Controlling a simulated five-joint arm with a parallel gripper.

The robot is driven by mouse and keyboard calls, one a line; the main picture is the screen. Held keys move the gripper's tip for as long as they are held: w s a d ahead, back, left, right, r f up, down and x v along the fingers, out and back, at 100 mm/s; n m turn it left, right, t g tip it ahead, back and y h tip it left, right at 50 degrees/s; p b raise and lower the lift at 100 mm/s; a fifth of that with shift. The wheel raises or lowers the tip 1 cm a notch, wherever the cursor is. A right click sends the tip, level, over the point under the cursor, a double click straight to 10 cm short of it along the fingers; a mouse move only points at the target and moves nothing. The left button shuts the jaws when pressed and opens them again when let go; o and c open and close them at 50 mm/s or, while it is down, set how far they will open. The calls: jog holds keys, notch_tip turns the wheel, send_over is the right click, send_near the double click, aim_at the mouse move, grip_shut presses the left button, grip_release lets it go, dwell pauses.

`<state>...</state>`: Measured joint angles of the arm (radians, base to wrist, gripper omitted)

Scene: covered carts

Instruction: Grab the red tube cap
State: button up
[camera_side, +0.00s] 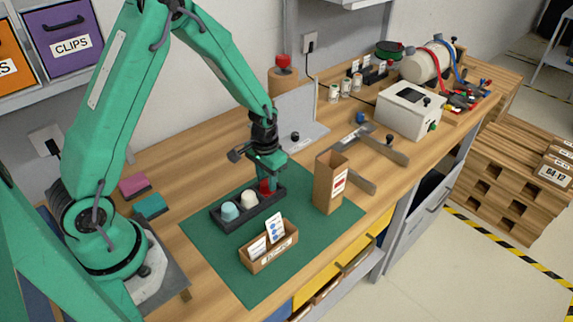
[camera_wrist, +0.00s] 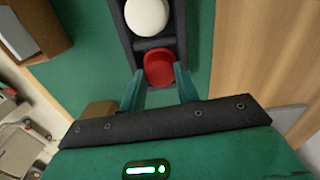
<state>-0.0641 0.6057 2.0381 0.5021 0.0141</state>
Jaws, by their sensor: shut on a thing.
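The red tube cap (camera_side: 266,187) sits in the right-hand compartment of the black tray (camera_side: 233,225) on the green mat. A white cap (camera_side: 248,198) and a teal cap (camera_side: 230,211) sit in the same tray to its left. My gripper (camera_side: 265,182) points down at the red cap, its fingers low at the tray. In the wrist view the red cap (camera_wrist: 159,68) lies between the two green fingertips (camera_wrist: 160,84), with the white cap (camera_wrist: 147,16) beyond it. My gripper is shut on the red cap, which is still within the tray.
A tall brown box (camera_side: 328,185) stands right of the tray on the mat (camera_side: 215,247). A small box of cards (camera_side: 268,254) stands in front. A grey angled bracket (camera_side: 352,170) and a white device (camera_side: 408,108) are farther right.

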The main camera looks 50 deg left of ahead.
aim_at(267, 183)
jog(key=shift+r, duration=0.15)
jog(key=shift+r, duration=0.95)
notch_tip(267, 183, up, 2)
jog(key=shift+d+r, duration=0.15)
jog(key=s+d+r, duration=0.5)
jog(key=d+r, duration=0.1)
jog(key=d, duration=0.4)
jog(key=shift+s+r, duration=0.2)
jog(key=shift+r, duration=0.05)
